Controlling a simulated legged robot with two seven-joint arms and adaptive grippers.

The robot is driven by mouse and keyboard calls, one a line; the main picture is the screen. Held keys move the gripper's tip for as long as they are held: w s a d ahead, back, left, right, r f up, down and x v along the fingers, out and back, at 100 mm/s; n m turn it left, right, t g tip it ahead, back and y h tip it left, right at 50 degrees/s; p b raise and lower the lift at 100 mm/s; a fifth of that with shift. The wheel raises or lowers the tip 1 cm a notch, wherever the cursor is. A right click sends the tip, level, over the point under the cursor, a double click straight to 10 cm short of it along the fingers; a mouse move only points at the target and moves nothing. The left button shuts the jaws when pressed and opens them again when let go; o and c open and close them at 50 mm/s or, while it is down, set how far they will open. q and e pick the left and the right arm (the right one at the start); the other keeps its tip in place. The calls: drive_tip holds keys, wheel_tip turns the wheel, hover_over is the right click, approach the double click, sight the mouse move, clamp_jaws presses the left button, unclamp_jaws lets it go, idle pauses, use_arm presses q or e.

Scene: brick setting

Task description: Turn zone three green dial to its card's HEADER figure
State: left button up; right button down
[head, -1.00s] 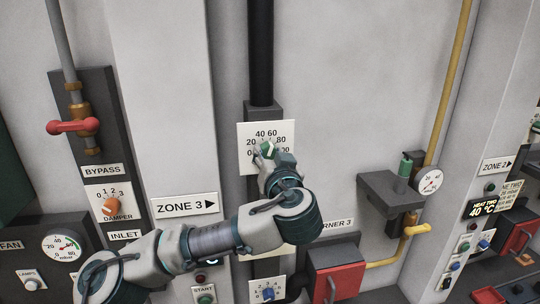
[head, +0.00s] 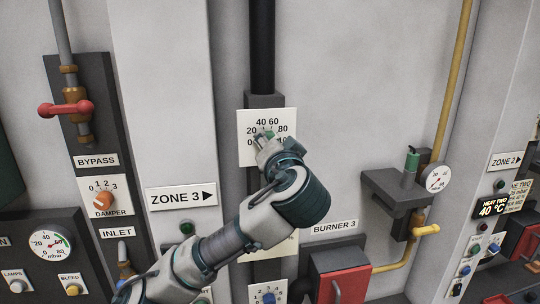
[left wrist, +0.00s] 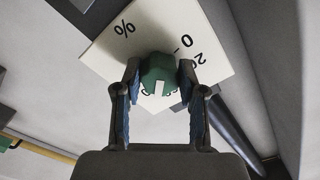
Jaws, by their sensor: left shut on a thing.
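The zone three green dial (head: 265,134) sits on a white scale plate (head: 249,118) marked in steps of 20, with 40 and 60 at the top. In the left wrist view the dial (left wrist: 158,72) shows a white mark pointing down the picture, over partly hidden figures. My left gripper (head: 268,140) is shut on the dial; in the wrist view its fingers (left wrist: 158,84) flank it on both sides. A pale card (head: 289,247) below the plate is mostly hidden by my left arm, and I cannot read it. My right gripper is not in view.
A ZONE 3 sign (head: 181,197) is left of my arm. A red box (head: 340,278) under the BURNER 3 label and a grey bracket (head: 388,190) with a gauge (head: 437,178) stand to the right. An orange damper knob (head: 103,201) is at the left.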

use_arm(q)
drive_tip(key=m, duration=1)
drive_tip(key=shift+f+m, duration=0.2)
drive_tip(key=shift+m, duration=0.2)
drive_tip(key=shift+w+d+f, duration=0.1)
drive_tip(key=o, duration=1.1)
drive_tip(key=shift+o, duration=0.2)
drive_tip(key=shift+d+r, duration=0.1)
drive_tip(key=shift+r, duration=0.1)
drive_tip(key=s+d, duration=0.1)
drive_tip(key=s, duration=0.6)
drive_tip(key=shift+d, duration=0.3)
